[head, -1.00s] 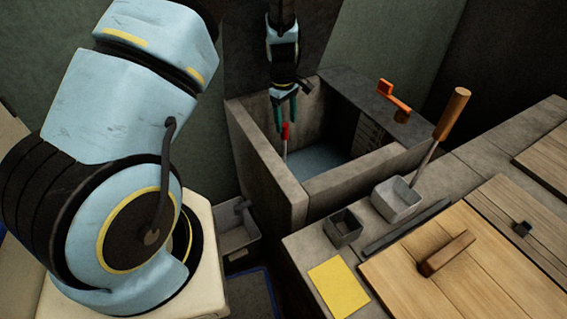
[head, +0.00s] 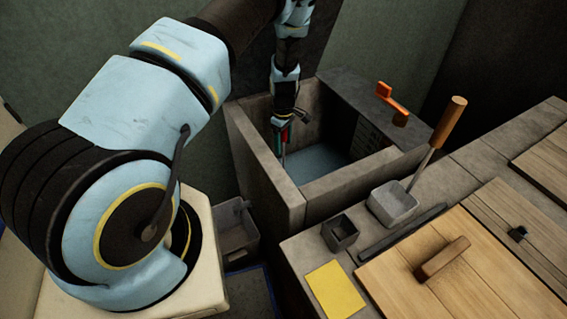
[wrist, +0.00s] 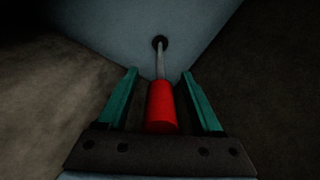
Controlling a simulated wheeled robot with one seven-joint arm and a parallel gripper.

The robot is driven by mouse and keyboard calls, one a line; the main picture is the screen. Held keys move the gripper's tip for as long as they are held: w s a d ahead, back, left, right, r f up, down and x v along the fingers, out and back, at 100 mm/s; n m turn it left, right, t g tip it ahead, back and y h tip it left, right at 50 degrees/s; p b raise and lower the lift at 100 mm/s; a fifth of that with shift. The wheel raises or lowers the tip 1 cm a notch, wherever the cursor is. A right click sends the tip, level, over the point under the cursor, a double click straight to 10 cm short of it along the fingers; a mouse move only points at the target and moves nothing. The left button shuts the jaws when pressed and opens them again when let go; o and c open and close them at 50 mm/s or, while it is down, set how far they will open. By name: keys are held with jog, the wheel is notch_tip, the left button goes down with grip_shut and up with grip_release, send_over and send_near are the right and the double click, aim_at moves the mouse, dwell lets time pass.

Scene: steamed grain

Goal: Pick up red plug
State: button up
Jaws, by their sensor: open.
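The red plug (wrist: 161,104) is a red cylinder on a thin grey rod that runs down to a dark round base at the basin floor. In the wrist view it stands between the two green fingers of my gripper (wrist: 159,95), with gaps on both sides. The gripper is open around the red handle. In the head view my gripper (head: 283,138) reaches down inside the stone basin (head: 265,165), and only a bit of the red plug (head: 285,134) shows between the fingers.
The basin's stone walls stand close around my gripper. An orange lever (head: 391,103) sits on the back ledge. A grey scoop with a wooden handle (head: 392,202), a small dark box (head: 339,232) and a yellow sheet (head: 336,290) lie on the counter at right.

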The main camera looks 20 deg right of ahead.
grip_shut()
dwell(0.5)
dwell(0.9)
